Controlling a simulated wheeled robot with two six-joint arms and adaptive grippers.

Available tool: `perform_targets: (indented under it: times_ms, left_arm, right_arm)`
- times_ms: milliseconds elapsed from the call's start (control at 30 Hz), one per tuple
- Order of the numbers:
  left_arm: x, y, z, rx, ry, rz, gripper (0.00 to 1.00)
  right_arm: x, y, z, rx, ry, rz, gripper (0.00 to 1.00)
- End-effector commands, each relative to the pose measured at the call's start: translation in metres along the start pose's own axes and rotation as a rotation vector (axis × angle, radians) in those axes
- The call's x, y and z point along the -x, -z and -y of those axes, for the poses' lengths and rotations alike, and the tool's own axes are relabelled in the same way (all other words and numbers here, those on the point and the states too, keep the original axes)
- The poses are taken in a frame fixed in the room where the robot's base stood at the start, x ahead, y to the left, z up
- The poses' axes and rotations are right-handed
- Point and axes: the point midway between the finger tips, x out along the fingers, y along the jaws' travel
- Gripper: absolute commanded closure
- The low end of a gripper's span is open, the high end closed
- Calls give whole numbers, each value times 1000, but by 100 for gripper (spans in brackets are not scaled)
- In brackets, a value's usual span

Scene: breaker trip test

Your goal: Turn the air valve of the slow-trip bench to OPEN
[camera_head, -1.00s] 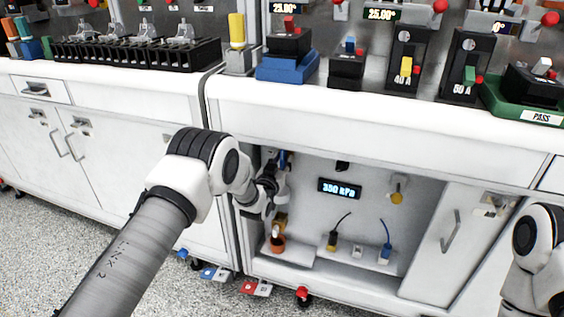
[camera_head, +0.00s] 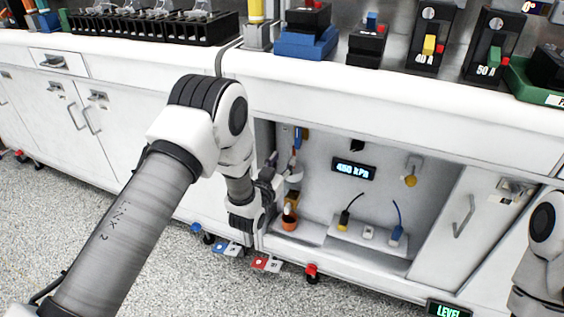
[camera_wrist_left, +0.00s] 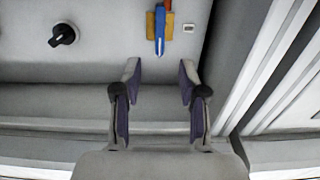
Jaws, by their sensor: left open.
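The air valve appears to be the blue lever (camera_head: 297,138) on a brass body at the upper left inside the open bench cabinet. In the left wrist view the blue lever (camera_wrist_left: 160,30) stands lengthwise up the picture, across a brass-coloured body (camera_wrist_left: 181,28), with a red part at its top. My left gripper (camera_wrist_left: 160,75) is open and empty, its fingertips below the lever in that view and apart from it. In the head view the left gripper (camera_head: 282,177) is at the cabinet's left side, partly hidden by its own wrist. My right gripper is out of view.
A pressure display (camera_head: 353,170) in the cabinet seems to read 450 kPa. A black knob (camera_wrist_left: 64,34) is left of the lever in the wrist view. An orange cup-like item (camera_head: 289,223) and cabled plugs (camera_head: 397,234) are low in the cabinet. The cabinet's left wall is close to my gripper.

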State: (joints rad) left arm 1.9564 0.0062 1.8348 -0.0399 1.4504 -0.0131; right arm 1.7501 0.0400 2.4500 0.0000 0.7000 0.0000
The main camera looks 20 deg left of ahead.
Motion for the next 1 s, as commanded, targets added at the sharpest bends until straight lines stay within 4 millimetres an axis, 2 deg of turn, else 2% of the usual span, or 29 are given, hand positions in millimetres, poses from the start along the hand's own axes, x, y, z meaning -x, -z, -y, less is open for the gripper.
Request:
perform_targets:
  times_ms: [400, 467, 533, 567, 667, 700, 767, 800, 900, 1000]
  left_arm:
    - [1, -3, 0, 0, 0, 4, 58]
    - [5, -14, 0, 1, 1, 22, 58]
    - [18, -40, 2, 5, 4, 76, 58]
    - [29, -54, 2, 7, 6, 113, 58]
    - [81, -113, 3, 16, 13, 319, 58]
    - [108, -138, 3, 21, 16, 424, 58]
    - [151, -172, 2, 28, 21, 587, 58]
    - [180, -189, 2, 33, 24, 690, 58]
    - [249, -220, 0, 44, 30, 924, 58]
    - [310, -235, -2, 54, 34, 1122, 58]
  right_arm:
    - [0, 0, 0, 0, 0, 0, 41]
    - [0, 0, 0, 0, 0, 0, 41]
    - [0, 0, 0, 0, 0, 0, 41]
    - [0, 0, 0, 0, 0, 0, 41]
    - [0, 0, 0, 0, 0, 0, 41]
    - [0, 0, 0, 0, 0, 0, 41]
    - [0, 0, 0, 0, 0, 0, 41]
    - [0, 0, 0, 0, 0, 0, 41]
    - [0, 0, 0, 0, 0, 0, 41]
    - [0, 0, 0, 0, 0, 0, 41]
